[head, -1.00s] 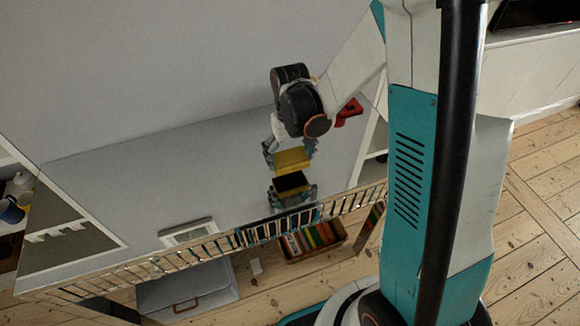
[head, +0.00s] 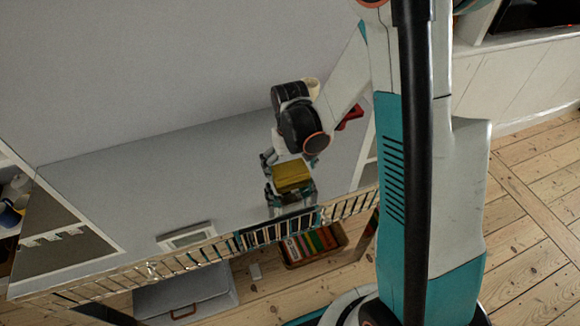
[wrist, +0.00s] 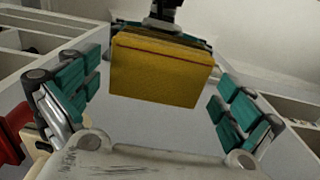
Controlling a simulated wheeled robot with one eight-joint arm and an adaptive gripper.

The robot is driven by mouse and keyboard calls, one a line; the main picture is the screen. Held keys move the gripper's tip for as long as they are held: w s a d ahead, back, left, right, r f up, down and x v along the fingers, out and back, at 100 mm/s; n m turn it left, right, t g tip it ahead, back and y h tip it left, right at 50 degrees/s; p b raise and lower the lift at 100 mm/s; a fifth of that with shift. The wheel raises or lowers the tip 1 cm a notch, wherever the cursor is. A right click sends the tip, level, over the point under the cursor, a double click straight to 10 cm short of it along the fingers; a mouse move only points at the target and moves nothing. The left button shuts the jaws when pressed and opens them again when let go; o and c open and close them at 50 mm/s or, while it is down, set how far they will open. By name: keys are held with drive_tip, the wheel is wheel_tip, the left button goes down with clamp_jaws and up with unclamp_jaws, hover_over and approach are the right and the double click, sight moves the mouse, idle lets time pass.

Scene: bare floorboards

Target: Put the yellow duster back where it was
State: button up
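The yellow duster (head: 292,176) is a block with a yellow face. It appears to rest on or very near the grey, mirror-like surface (head: 190,165). My gripper (head: 289,161) is just over it, its fingers to either side. In the wrist view the duster (wrist: 160,75) shows between the spread teal fingers (wrist: 158,95), with gaps at both sides. The gripper looks open. A reflection of the gripper shows past the duster. Whether the duster's underside touches the surface is hidden.
A slatted rail (head: 215,247) runs along the near edge. A small framed piece (head: 187,236) stands by it. Below are a grey case (head: 185,290) and a box of coloured items (head: 312,243). A red object (head: 350,113) is beside my arm. The grey surface's left part is clear.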

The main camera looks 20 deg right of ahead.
sight(290, 170)
wheel_tip(290, 170, up, 13)
drive_tip(key=p, duration=0.5)
drive_tip(key=s+r+t, duration=0.7)
drive_tip(key=s+r, duration=0.8)
